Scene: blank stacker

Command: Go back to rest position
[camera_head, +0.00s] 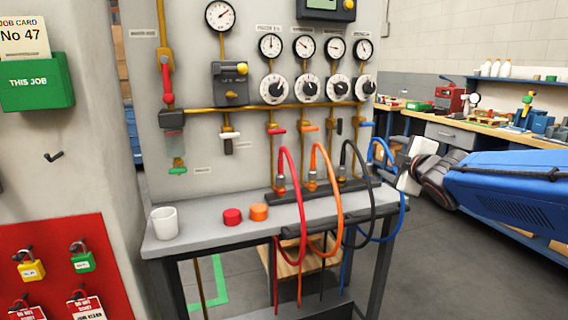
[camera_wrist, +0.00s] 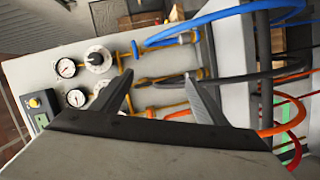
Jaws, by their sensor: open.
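My gripper (camera_head: 405,165) is at the right of the head view, in front of the right end of the panel and beside the blue hose (camera_head: 403,212). In the wrist view its two dark fingers (camera_wrist: 158,74) are spread apart with nothing held between them. The blue hose (camera_wrist: 225,13) and the black hose (camera_wrist: 240,78) pass beyond the fingers there. In the head view the red hose (camera_head: 301,190), orange hose (camera_head: 335,190) and black hose (camera_head: 368,190) loop over the bench front. Whether the gripper touches the blue hose cannot be told.
The grey bench (camera_head: 200,240) carries a white cup (camera_head: 164,222), a red cap (camera_head: 232,217) and an orange cap (camera_head: 258,212). The panel (camera_head: 195,70) with gauges stands behind. A red lock board (camera_head: 60,285) is at left. Floor (camera_head: 460,270) at right is clear.

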